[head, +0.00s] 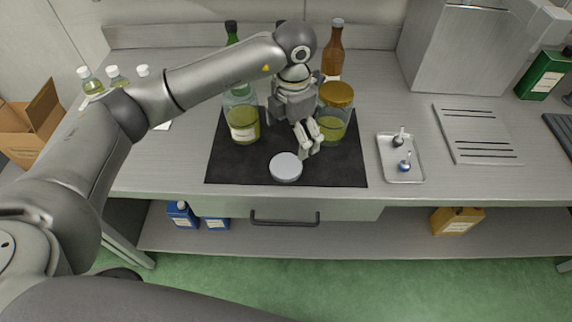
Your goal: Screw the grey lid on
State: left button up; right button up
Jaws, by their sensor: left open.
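The grey lid (285,167) lies flat on the black mat (225,168), near the mat's front edge. A jar with greenish-yellow liquid (243,122) stands on the mat to the left; my arm hides its top. My left gripper (309,149) points down between the two jars, just behind and right of the grey lid. Its fingers are open and apart from the lid, with nothing seen between them. My right gripper is not in view.
A small metal tray (401,174) with two small knobbed items lies right of the mat. A ribbed board (478,135) is farther right. A brown bottle (333,50) and a green bottle (232,33) stand behind. Small capped bottles (117,77) stand at the left.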

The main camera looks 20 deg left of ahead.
pick_arm(q)
jog(key=p, duration=0.1)
send_over(290, 163)
jog(key=f, duration=0.4)
jog(key=shift+s+d+f, duration=0.25)
jog(key=shift+s+f, duration=0.05)
jog(key=shift+f, duration=0.5)
jog(key=shift+f+p, duration=0.15)
jog(key=shift+p, duration=0.3)
jog(key=f, duration=0.1)
jog(key=f+p, duration=0.2)
jog(key=f, duration=0.1)
jog(key=shift+w+a+f, duration=0.1)
jog(key=shift+w+a, duration=0.1)
jog(key=shift+a, duration=0.1)
jog(key=shift+f, duration=0.35)
jog(key=c, duration=0.9)
